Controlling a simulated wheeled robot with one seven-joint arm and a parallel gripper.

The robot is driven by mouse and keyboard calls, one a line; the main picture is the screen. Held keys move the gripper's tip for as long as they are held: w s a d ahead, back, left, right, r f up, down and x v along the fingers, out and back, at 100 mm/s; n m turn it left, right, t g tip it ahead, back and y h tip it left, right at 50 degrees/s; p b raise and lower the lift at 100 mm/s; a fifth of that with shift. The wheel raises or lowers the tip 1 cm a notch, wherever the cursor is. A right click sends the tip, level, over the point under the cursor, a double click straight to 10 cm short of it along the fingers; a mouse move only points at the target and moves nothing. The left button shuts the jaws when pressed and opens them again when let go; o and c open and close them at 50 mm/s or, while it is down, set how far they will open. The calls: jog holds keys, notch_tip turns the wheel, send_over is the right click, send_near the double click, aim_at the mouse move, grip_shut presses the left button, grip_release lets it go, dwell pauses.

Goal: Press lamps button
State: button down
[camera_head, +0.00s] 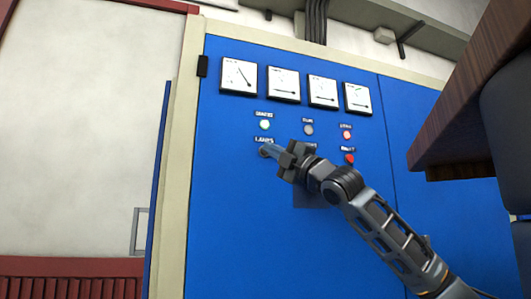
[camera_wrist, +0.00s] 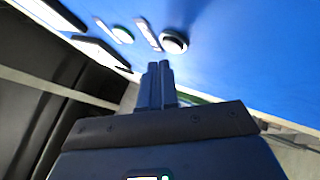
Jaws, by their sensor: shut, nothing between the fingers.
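The lamps button (camera_wrist: 174,41) is a round dark button with a pale rim on the blue cabinet panel, beside its white label, in the wrist view. In the head view the label reading LAMPS (camera_head: 264,140) shows, and my fingertips cover most of the button below it. My gripper (camera_head: 269,151) is shut and empty, its fingers pointing at the panel. In the wrist view the fingertips (camera_wrist: 159,66) lie side by side, just short of the button in the picture. I cannot tell whether they touch the panel.
A lit green lamp (camera_head: 265,125) sits above the label, with a grey lamp (camera_head: 308,129), a lit red lamp (camera_head: 346,134) and a red button (camera_head: 349,158) to the right. Several dial gauges (camera_head: 283,84) line the top. A brown wooden slab (camera_head: 470,110) juts in at right.

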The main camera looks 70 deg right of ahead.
jog(key=shift+s+a+b, duration=0.4)
jog(key=shift+s+a, duration=0.4)
jog(key=shift+a, duration=0.2)
jog(key=shift+s+a+b, duration=0.4)
jog(key=shift+s+a, duration=0.4)
jog(key=shift+a, duration=0.15)
